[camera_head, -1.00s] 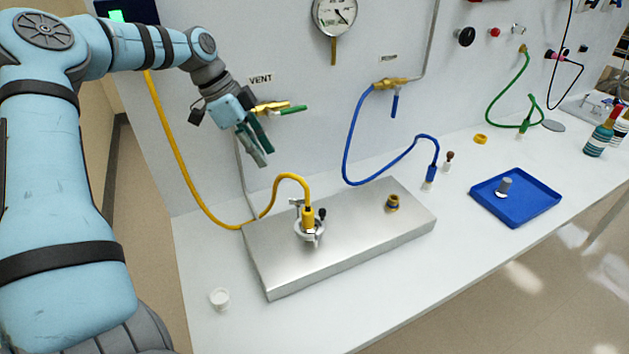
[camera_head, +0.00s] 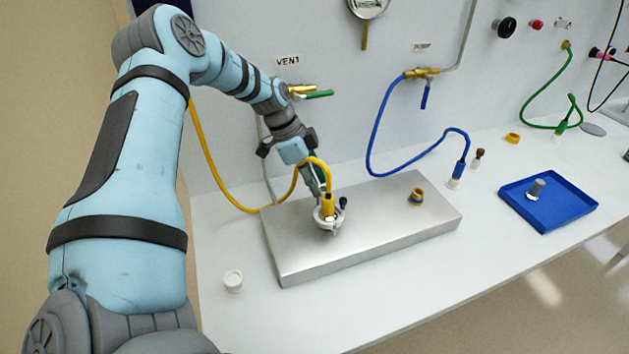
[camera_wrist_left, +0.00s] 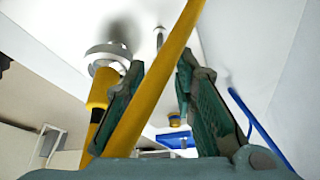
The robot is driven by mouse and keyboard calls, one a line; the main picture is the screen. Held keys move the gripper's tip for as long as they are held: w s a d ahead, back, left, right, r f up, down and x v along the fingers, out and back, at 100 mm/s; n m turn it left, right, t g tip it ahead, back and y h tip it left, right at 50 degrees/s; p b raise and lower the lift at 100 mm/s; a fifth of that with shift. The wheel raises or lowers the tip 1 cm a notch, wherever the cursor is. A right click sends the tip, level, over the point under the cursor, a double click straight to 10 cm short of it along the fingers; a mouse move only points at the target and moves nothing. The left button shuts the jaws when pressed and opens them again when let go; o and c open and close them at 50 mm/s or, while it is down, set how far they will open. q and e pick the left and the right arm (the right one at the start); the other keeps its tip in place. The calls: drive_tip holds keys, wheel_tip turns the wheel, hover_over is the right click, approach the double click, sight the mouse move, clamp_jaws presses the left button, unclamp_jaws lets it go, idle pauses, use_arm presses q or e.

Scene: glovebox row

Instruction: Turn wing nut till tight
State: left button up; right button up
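My left gripper (camera_head: 320,188) points down just behind and left of the fitting. In the left wrist view its fingers (camera_wrist_left: 160,66) are apart, with the yellow hose (camera_wrist_left: 158,78) crossing in front of the gap. The clamp (camera_wrist_left: 107,58) shows beyond the left finger. A small grey part (camera_wrist_left: 159,38), possibly the wing nut, shows near the gap; I see no contact. In the head view the gripper hides the wing nut's side.
The metal plate (camera_head: 375,235) also carries a brass port (camera_head: 416,196). A blue hose (camera_head: 400,170) and a blue tray (camera_head: 560,208) are to the right. A green-handled vent valve (camera_head: 318,94) is on the wall.

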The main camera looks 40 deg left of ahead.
use_arm(q)
drive_tip(key=shift+c, duration=0.7)
clamp_jaws()
drive_tip(key=shift+w, duration=0.1)
drive_tip(key=m+b, duration=0.2)
drive_tip(key=b, duration=0.1)
drive_tip(key=shift+w+f+g, duration=0.1)
drive_tip(key=shift+f+g, duration=0.1)
drive_tip(key=shift+g, duration=0.1)
drive_tip(key=shift+a+m+g+b, duration=0.1)
drive_tip(key=shift+m+g+b, duration=0.2)
drive_tip(key=shift+m+b, duration=0.5)
drive_tip(key=shift+r+m+g+h+b, duration=0.2)
drive_tip(key=shift+m+g+h+b, duration=0.25)
drive_tip(key=shift+m, duration=0.75)
drive_tip(key=shift+w+m+g+p, duration=0.15)
drive_tip(key=shift+m+g, duration=0.2)
drive_tip(key=shift+m, duration=0.45)
drive_tip(key=shift+w+m+g+p, duration=0.15)
drive_tip(key=shift+m+g, duration=0.15)
drive_tip(key=shift+m, duration=0.5)
drive_tip(key=shift+s, duration=0.1)
